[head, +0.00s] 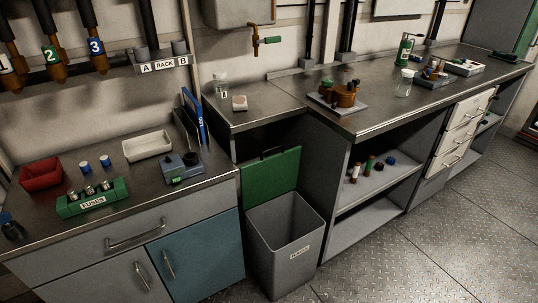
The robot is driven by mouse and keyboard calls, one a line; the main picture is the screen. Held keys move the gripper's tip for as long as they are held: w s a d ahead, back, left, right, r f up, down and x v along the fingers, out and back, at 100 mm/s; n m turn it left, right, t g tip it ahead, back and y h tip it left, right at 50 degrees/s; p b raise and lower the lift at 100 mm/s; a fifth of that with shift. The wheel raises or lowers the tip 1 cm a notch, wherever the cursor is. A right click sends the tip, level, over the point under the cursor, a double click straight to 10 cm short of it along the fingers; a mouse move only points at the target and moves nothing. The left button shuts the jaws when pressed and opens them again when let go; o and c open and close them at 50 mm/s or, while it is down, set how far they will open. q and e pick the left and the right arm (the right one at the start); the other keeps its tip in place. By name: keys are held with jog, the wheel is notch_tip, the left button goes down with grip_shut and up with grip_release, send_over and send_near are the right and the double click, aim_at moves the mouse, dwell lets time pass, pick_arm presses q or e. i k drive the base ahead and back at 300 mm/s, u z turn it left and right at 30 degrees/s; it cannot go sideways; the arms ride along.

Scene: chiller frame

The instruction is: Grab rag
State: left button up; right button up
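No rag can be clearly made out. A grey bin (262,245) stands on the floor between the two counters, with a white label (300,251) that seems to read RAGS. Its green lid (270,172) is raised at the back, so the bin is open at the top. The visible inside walls are bare, and the bottom is hidden. Neither of my grippers is in view.
The left counter (150,185) holds a red bin (40,174), a white tray (147,146) and a green fuse holder (92,198). A small pale block (240,103) lies on the middle counter. The floor (420,255) at right is clear.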

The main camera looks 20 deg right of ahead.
aim_at(240, 103)
jog(key=z, duration=1.95)
jog(key=i, duration=1.9)
jog(key=u, duration=3.45)
